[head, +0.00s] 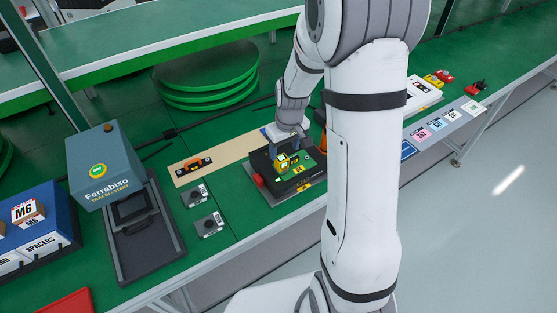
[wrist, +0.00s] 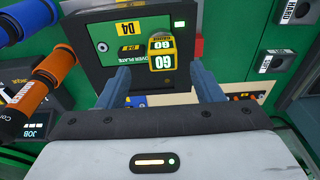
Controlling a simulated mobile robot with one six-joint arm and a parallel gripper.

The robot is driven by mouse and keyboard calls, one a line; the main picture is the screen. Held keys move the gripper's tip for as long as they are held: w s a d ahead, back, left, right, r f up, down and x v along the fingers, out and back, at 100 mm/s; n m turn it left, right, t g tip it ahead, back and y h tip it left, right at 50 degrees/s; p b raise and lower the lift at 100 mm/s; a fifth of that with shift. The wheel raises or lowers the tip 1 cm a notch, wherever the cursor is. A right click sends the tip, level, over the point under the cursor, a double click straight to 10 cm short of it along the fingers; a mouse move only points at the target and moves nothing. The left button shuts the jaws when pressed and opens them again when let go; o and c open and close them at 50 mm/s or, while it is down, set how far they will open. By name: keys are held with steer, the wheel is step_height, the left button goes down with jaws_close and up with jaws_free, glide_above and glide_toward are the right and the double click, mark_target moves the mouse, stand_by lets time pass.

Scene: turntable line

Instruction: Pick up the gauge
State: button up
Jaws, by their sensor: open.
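The gauge is a small yellow and dark block marked GO and 60 (wrist: 161,62). It rests on the green cover plate (wrist: 118,48) of a black fixture. It also shows in the head view as a yellow block (head: 283,162). My gripper (wrist: 160,73) is open and empty, its two blue-grey fingers pointing at the fixture. In the wrist view the gauge lies between and slightly beyond the fingertips; contact cannot be told. In the head view my gripper (head: 288,143) is just above and behind the gauge.
A red knob (head: 257,180) sits at the fixture's left. An orange tool (wrist: 32,96) stands close by in the wrist view. Two small dark boxes (head: 195,196) (head: 209,226) and a beige strip (head: 220,153) lie left. The grey Ferrabiso machine (head: 103,160) stands farther left.

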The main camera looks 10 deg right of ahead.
mark_target(282, 159)
steer(key=shift+w+a+f+p, duration=0.15)
steer(key=shift+f+p, duration=0.1)
steer(key=shift+f, duration=0.8)
steer(key=shift+w+a+f+p, duration=0.1)
steer(key=shift+f+p, duration=0.15)
steer(key=shift+f, duration=0.85)
steer(key=shift+w+a+f+p, duration=0.15)
steer(key=shift+f+p, duration=0.1)
steer(key=shift+f, duration=0.8)
steer(key=shift+c, duration=0.6)
